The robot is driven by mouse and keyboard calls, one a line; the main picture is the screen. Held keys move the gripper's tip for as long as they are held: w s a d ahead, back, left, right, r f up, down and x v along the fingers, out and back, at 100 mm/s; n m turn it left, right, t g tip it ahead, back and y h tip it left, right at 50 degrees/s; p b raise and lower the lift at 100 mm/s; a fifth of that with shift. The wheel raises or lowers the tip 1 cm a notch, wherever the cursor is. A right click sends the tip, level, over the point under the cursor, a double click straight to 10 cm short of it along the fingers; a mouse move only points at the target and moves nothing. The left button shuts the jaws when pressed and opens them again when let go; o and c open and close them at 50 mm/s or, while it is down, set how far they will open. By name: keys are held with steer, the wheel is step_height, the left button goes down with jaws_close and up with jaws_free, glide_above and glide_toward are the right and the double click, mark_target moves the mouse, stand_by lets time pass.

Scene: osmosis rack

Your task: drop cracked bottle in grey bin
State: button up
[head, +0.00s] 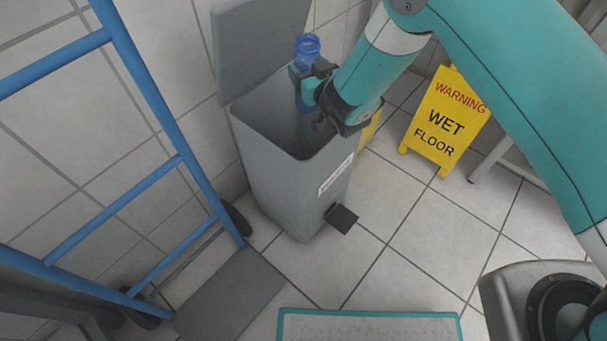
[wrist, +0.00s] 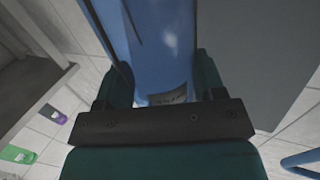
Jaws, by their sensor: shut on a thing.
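The blue bottle (head: 306,47) is upright in my gripper (head: 312,88), with its neck showing above the jaws and its lower part partly hidden by them. My gripper is shut on it and holds it over the open mouth of the grey bin (head: 290,185). The bin's lid (head: 258,45) stands raised at the back. In the wrist view the blue bottle (wrist: 160,45) fills the space between the two dark fingers, with a pale label near its lower end.
A blue hand truck (head: 145,85) leans on the left. A yellow wet-floor sign (head: 445,120) stands right of the bin. The bin's black pedal (head: 341,217) sticks out in front.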

steer(key=shift+a+f+b, duration=0.2)
steer(key=shift+f+b, duration=1.8)
steer(key=shift+f, duration=1.1)
steer(key=o, duration=1.1)
steer(key=shift+o, duration=0.2)
step_height(320, 180, up, 20)
steer(key=p, duration=0.4)
steer(key=shift+p, duration=0.4)
